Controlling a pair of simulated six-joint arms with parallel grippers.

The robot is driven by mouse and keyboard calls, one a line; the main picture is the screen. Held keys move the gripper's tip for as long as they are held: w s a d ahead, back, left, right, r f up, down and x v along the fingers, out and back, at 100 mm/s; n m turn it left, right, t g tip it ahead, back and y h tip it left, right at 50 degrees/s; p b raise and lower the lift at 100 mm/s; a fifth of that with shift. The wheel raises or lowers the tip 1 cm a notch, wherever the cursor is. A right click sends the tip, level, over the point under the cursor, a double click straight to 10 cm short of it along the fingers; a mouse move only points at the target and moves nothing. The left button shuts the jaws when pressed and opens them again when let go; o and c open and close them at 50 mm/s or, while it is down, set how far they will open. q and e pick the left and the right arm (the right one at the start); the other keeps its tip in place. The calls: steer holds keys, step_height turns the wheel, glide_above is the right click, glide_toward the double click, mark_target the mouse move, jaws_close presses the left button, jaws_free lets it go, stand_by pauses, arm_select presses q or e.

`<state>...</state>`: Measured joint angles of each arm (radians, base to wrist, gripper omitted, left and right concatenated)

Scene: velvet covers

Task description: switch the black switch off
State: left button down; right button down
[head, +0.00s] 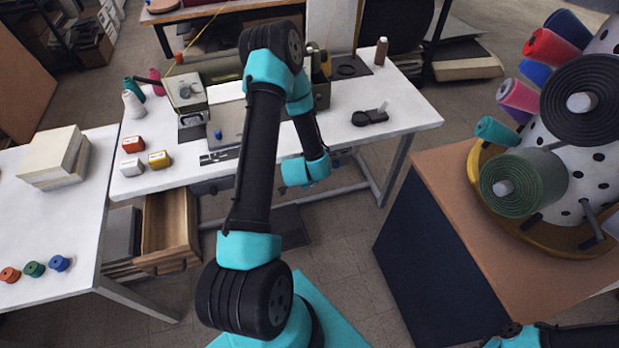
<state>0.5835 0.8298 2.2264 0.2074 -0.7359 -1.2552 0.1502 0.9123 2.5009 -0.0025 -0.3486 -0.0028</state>
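A small black switch (368,118) with a pale lever tilted up to the right lies on the right part of the white worktable. The frame is too coarse to tell its on or off setting. My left arm rises across the middle of the view and bends back down; its teal wrist end, my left gripper (305,171), hangs in front of the table's front edge, lower left of the switch and apart from it. Its fingers cannot be made out. Only links of my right arm show at the bottom right corner; its gripper is out of view.
A sewing machine (185,90) and spools stand on the worktable's left part. An open drawer (165,225) juts out below. A brown-topped cabinet (450,215) with a thread rack stands right. The tabletop around the switch is mostly clear.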

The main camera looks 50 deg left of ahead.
arm_select(q)
steer(key=shift+a, duration=0.1)
steer(key=shift+w+a+f, duration=0.2)
steer(key=shift+a+f, duration=0.05)
steer(key=shift+f, duration=0.1)
